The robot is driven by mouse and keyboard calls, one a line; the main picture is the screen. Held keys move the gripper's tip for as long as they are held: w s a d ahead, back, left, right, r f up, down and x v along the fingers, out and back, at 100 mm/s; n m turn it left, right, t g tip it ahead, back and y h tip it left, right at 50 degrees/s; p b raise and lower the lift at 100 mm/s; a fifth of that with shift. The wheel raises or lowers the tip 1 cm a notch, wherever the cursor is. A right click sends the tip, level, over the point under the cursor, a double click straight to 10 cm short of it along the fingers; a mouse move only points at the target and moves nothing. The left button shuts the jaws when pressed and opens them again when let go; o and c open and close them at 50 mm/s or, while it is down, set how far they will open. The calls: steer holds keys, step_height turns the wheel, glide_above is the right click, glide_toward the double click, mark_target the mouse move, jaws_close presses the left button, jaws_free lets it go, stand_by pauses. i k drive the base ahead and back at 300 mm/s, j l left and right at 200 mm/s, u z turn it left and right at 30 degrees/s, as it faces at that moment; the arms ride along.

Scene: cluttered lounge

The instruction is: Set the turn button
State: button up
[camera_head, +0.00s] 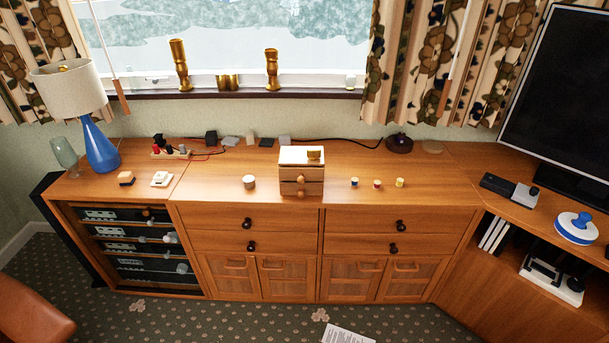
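I cannot tell for sure which thing is the turn button. One candidate is a round white disc with a blue knob (575,228) on the right-hand cabinet top. Another is a small gold piece (314,154) on the white top of a little wooden drawer box (301,187) in the middle of the sideboard. A pale round knob-like piece (249,182) stands left of that box. Three small caps stand right of it: blue (354,182), red (377,184) and yellow (399,182). My gripper is not in view.
The sideboard top (440,175) has clear room between these pieces. A blue lamp (98,146) and a green glass (64,153) stand at the left. A dark screen (565,90) stands at the right. A brown chair (32,312) shows at the lower left.

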mark_target(313, 154)
steer(key=i+j, duration=0.9)
steer(key=i, duration=0.25)
